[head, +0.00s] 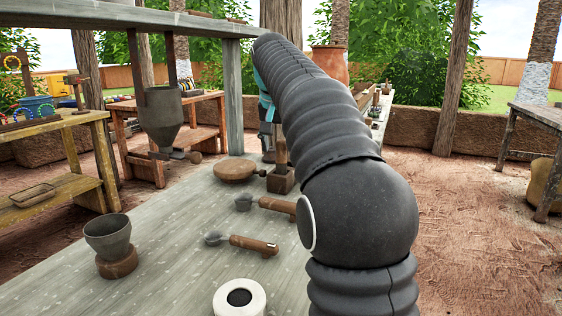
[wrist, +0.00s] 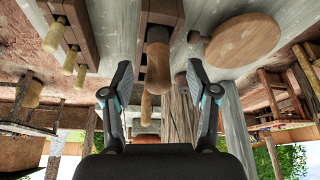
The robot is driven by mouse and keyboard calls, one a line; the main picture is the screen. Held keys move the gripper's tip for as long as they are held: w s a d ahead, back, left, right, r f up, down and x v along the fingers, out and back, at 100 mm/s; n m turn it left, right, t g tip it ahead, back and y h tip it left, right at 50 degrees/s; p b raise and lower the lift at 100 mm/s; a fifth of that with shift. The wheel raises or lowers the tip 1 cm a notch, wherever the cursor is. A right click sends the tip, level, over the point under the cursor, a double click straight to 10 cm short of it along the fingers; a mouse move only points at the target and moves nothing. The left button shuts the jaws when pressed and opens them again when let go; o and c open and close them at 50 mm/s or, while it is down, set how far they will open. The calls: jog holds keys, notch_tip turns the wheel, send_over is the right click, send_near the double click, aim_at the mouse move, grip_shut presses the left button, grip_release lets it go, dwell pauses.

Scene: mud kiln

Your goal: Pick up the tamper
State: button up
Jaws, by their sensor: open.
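My gripper (wrist: 158,72) is open, with its two fingers apart and nothing held between them. The wrist view is upside down. A brown wooden handle (wrist: 157,48), which looks like the tamper's, stands upright from a wooden block (wrist: 163,10) and lines up with the gap between the fingers. I cannot tell whether it is inside the gap or beyond it. In the head view the wooden block (head: 281,181) stands near the table's far end with an upright piece (head: 280,152) in it. My arm covers part of this, and my gripper (head: 267,143) is mostly hidden there.
A round wooden piece with a knob (head: 235,169) lies left of the block. Two wooden-handled tools (head: 252,244) (head: 278,206) lie nearer. A cup on a wooden base (head: 110,240) and a white roll (head: 240,298) stand in front. A rack with several handles (wrist: 75,38) shows in the wrist view.

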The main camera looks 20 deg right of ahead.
aim_at(282, 161)
jog(key=shift+b+x, duration=0.45)
jog(key=shift+x, duration=2.6)
jog(key=shift+d, duration=0.2)
grip_shut()
